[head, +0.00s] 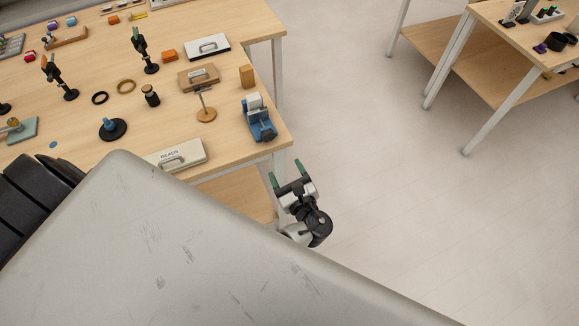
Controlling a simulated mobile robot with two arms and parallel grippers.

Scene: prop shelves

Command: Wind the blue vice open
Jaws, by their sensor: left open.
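The blue vice (263,127) stands near the right front corner of the wooden table, with a pale block (254,101) at its top. Its crank and the gap between its jaws are too small to make out. My left gripper (285,171) is open, its two green-tipped fingers apart with nothing seen between them. In the picture it is below and a little right of the vice, past the table's corner and apart from the vice. My right gripper is not in view.
The table (228,125) holds a wooden block (246,76) behind the vice, a small round stand (206,114) left of it, and a pale handled case (180,156) at the front edge. Floor is clear to the right, up to another table (490,12).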

